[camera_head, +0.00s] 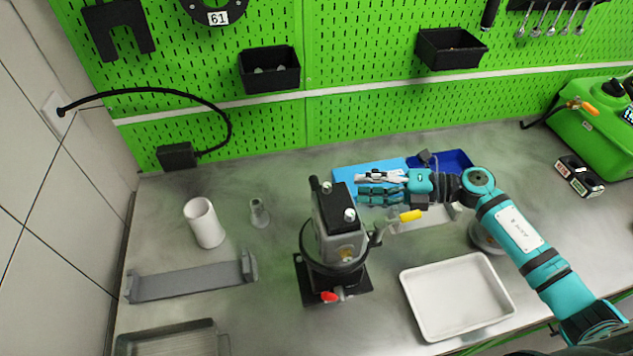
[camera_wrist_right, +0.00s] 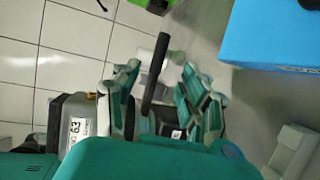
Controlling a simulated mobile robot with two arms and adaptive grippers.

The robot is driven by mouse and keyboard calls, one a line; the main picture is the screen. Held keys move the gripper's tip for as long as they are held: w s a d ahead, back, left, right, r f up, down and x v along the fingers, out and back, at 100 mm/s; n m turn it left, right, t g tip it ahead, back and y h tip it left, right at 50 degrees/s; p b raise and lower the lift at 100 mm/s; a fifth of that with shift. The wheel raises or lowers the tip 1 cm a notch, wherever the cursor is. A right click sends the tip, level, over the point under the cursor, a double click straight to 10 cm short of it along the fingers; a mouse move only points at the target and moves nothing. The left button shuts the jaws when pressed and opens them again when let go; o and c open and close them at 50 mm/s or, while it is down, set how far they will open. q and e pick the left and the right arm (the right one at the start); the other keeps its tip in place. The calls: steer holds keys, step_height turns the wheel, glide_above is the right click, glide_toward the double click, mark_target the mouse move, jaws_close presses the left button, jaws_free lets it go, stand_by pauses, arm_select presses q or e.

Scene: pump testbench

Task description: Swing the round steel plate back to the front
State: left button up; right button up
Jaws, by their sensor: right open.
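My right gripper (camera_head: 368,185) reaches in from the right, just right of the top of the pump unit (camera_head: 338,232), with its fingers pointing left. The unit is a grey and black block with white knobs on top and a black hose around it. In the right wrist view, the gripper (camera_wrist_right: 160,105) is open. A black bar (camera_wrist_right: 154,75) shows between its fingers; I cannot tell whether they touch it. No round steel plate is clearly identifiable. A round metal edge (camera_head: 484,238) shows partly hidden under my right forearm. My left gripper is out of view.
A white tray (camera_head: 459,299) lies right of the unit. A yellow-handled lever (camera_head: 411,215) juts out below my right gripper. A white cylinder (camera_head: 204,223) and a grey bracket (camera_head: 190,281) stand left. A blue box (camera_head: 355,178) lies behind the unit.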

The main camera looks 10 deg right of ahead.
steer(key=p+x, duration=0.3)
steer(key=x, duration=0.8)
steer(key=shift+w+a, duration=0.1)
steer(key=shift+w, duration=0.1)
jaws_close()
